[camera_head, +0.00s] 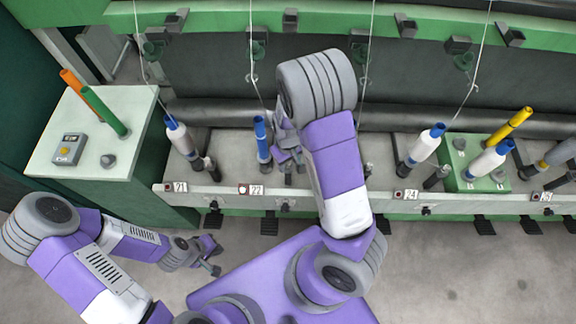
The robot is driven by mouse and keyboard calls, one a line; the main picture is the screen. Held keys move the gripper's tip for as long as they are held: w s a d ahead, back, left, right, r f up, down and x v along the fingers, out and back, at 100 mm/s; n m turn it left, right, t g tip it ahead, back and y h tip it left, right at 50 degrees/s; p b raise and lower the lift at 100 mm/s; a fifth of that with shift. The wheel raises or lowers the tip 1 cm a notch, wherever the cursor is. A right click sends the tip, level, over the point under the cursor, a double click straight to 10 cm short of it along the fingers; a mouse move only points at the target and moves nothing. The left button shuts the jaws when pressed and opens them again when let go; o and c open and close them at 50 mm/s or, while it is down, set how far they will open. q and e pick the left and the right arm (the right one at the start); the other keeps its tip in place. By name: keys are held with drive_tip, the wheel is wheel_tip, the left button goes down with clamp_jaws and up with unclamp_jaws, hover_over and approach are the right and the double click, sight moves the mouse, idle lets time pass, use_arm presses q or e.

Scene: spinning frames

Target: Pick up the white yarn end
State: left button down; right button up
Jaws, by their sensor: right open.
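Thin white yarns hang from the green machine's upper part. One white yarn (252,50) comes down above the blue tube (262,140) at label 22; its lower end is hard to make out near my gripper. Another white yarn (369,45) passes behind my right arm. My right gripper (287,150) is open, just right of the blue tube and partly hidden by my own arm. I see no yarn clearly between its fingers. My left gripper (211,257) is low at the left over the floor, away from the yarns, its jaws too small to judge.
White-wound bobbins (181,136) stand along the grey rail, with more at the right (424,146). A green block (468,182) holds a bobbin and a yellow tube (508,128). A pale cabinet (125,100) at the left carries orange and green tubes and a button box (68,149).

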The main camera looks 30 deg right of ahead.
drive_tip(key=c, duration=0.8)
